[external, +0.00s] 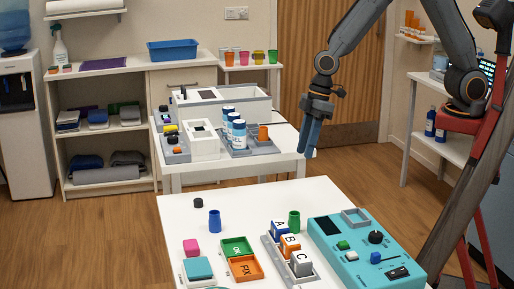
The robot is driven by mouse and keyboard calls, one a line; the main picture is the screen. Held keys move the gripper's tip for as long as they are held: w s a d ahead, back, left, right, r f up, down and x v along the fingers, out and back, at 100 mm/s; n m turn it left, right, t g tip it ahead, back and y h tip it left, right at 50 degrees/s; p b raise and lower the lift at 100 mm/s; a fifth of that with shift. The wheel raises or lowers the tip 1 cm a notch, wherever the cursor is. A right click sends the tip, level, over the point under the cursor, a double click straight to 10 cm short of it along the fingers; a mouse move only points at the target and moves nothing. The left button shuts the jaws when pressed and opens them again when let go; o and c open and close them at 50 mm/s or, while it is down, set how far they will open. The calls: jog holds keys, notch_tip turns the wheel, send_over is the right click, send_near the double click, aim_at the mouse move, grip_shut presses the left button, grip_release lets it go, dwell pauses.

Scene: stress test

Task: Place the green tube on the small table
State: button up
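A green tube (294,222) stands upright on the white front table (330,195), just behind the rack of lettered blocks. My gripper (305,152) hangs fingers-down in the air, above and behind the tube and apart from it. The blue fingers overlap in this view, so their gap is hidden, and no held object shows. A small white side table (240,69) at the back carries several coloured cups (244,57). Another white table (243,170) stands in the middle. I cannot tell which one the task calls the small table.
On the front table are a blue tube (214,221), a dark round piece (198,202), a lettered-block rack (290,262), green and orange trays (242,262) and a teal control box (365,248). The middle table holds white-blue bottles (238,134) and a grey-white box (235,105).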

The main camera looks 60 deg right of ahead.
jog(key=s+a+f+n, duration=0.1)
jog(key=s+a+n, duration=0.25)
jog(key=a, duration=0.95)
jog(key=n+y, duration=0.2)
send_near(295, 215)
jog(key=a+f, duration=0.2)
jog(key=shift+g, duration=0.4)
jog(key=shift+w+p+x, duration=0.15)
jog(key=shift+p+x, duration=0.25)
jog(key=shift+x, duration=1.4)
jog(key=shift+w+p+x, duration=0.1)
jog(key=shift+p+x, duration=0.25)
jog(key=shift+x, duration=1.5)
grip_shut()
jog(key=shift+r, duration=0.1)
